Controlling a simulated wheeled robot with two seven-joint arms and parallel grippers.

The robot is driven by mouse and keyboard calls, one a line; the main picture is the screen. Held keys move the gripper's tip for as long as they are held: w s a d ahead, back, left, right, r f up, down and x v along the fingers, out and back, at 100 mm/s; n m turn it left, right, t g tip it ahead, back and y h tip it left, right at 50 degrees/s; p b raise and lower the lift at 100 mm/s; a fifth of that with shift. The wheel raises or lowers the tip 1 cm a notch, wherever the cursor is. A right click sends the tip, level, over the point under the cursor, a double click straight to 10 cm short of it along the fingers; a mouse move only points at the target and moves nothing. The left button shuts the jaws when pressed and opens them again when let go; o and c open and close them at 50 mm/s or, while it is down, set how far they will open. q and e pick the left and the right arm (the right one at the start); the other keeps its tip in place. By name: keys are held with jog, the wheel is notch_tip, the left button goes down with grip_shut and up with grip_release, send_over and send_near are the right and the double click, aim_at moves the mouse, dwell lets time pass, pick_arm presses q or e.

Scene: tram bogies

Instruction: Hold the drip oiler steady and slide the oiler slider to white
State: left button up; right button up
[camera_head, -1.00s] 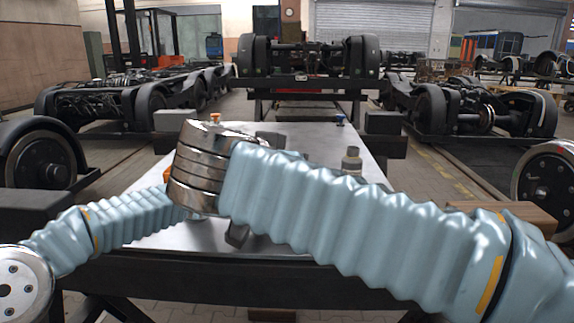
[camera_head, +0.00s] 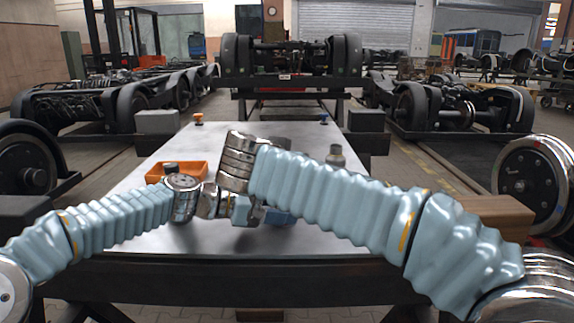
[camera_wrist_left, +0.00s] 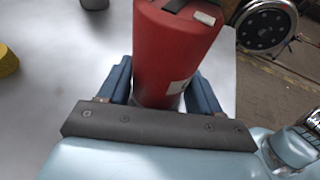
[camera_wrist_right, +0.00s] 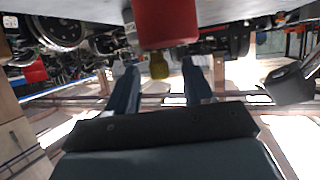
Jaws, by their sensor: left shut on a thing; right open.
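The drip oiler is a red cylinder (camera_wrist_left: 175,55) in the left wrist view, with a black strip and a small white piece near its top in that picture. My left gripper (camera_wrist_left: 160,75) is shut on it, one blue finger on each side. In the right wrist view the oiler's red body (camera_wrist_right: 165,20) is at the top, with a brass-coloured tip (camera_wrist_right: 159,66). My right gripper (camera_wrist_right: 161,72) is open, its fingers apart on either side of that tip in the picture. Whether they touch it I cannot tell. The head view mostly hides the oiler behind my right arm; I cannot make out the slider for sure.
The metal table (camera_head: 140,238) has an orange tray (camera_head: 180,168) at left. A small grey bottle (camera_head: 336,156) stands right of my grippers. An orange knob (camera_head: 198,119) and a blue knob (camera_head: 324,118) are at the far edge. The table's front left is clear.

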grip_shut()
jog(key=shift+a, duration=0.1)
dwell(0.3)
jog(key=shift+a, duration=1.45)
